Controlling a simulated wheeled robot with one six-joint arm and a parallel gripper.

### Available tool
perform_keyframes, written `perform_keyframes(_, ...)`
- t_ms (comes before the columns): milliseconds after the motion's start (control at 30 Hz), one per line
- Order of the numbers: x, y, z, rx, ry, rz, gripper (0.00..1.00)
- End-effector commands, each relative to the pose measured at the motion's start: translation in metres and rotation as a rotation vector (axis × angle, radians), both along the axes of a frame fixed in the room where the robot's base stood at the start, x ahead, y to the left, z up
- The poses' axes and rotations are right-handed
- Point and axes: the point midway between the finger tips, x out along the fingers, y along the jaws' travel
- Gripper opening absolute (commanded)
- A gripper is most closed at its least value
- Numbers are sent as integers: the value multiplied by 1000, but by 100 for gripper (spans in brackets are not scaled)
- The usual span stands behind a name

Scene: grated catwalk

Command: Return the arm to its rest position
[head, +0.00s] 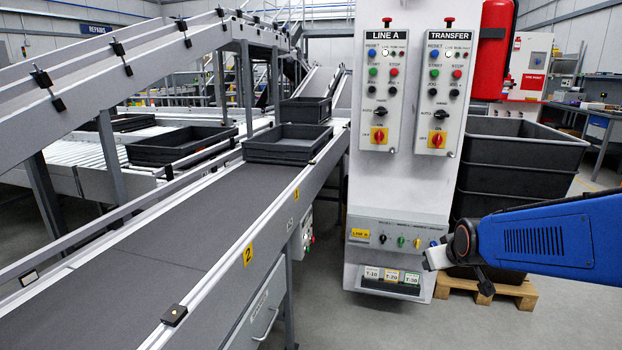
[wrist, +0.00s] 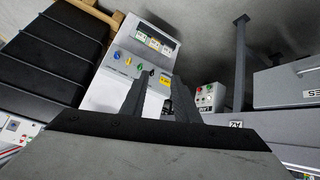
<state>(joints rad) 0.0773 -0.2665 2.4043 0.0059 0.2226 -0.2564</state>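My blue arm (head: 540,240) reaches in from the right edge in the head view. My gripper (head: 432,260) is at its left end, in front of the lower right part of the white control pillar (head: 395,180). In the wrist view my gripper (wrist: 160,85) shows two dark fingers apart with nothing between them. The knob panel (wrist: 135,68) of the pillar shows behind the fingers, turned over in the picture. I cannot tell how far the fingertips are from the panel.
A conveyor (head: 190,235) with black trays (head: 288,140) runs along the left. Stacked dark bins (head: 515,150) stand on a wooden pallet (head: 505,292) behind my arm. A red cylinder (head: 492,50) hangs on the pillar's right. Grey floor (head: 370,325) is clear in front.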

Motion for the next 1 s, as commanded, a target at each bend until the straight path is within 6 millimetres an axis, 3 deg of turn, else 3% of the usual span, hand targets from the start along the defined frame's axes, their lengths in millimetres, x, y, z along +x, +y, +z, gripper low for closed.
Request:
perform_keyframes(300,-108,21,13,71,132,-40,28)
perform_keyframes(700,-243,36,6,137,303,-106,28)
perform_keyframes(833,-270,38,2,147,340,-121,28)
perform_keyframes(1000,-283,39,0,153,359,-129,28)
